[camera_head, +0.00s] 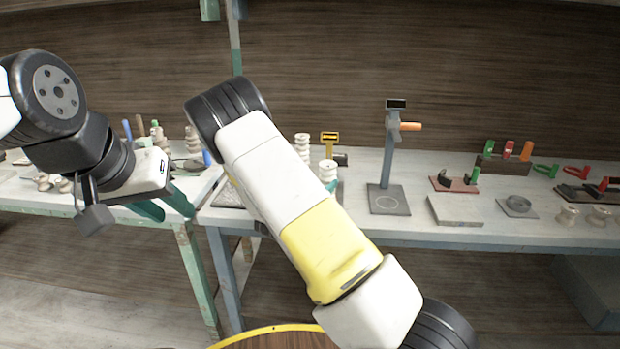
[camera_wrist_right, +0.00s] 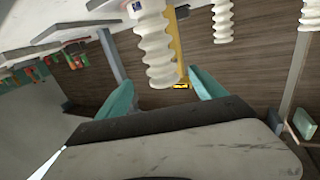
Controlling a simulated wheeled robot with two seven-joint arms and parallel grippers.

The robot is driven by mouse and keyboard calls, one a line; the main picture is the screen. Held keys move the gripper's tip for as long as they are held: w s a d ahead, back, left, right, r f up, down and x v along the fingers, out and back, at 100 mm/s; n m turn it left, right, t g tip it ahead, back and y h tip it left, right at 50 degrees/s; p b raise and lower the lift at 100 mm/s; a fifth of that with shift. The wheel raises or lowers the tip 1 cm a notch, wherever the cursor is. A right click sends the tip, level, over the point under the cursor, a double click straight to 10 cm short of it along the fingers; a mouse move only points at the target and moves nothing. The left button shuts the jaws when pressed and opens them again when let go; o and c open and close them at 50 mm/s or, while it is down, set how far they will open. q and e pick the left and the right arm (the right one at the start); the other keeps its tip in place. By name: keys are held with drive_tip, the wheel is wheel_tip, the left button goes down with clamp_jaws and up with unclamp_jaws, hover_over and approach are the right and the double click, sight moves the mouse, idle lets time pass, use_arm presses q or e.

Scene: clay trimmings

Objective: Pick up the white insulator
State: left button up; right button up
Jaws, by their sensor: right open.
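A white ribbed insulator (camera_head: 327,170) stands on the bench in the head view, just beside my right forearm. In the right wrist view a large white ribbed insulator (camera_wrist_right: 155,50) appears close, between and beyond the teal fingers of my right gripper (camera_wrist_right: 163,92). Those fingers are open, with gaps to the insulator; I cannot tell how deep it sits between them. In the head view my right arm hides most of that gripper. My left gripper (camera_head: 176,212) is open and empty at the front edge of the left bench.
Another ribbed insulator (camera_head: 302,148) and a yellow stand (camera_head: 330,139) are close behind. A grey stand with an orange handle (camera_head: 388,160) is to the right. More insulators (camera_head: 193,145) stand on the left bench. The grey slab (camera_head: 455,210) is bare.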

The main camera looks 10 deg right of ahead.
sight(328, 172)
drive_tip(key=shift+w+d, duration=0.35)
drive_tip(key=shift+w, duration=0.05)
drive_tip(key=x, duration=0.6)
drive_tip(key=shift+w+f, duration=0.35)
clamp_jaws()
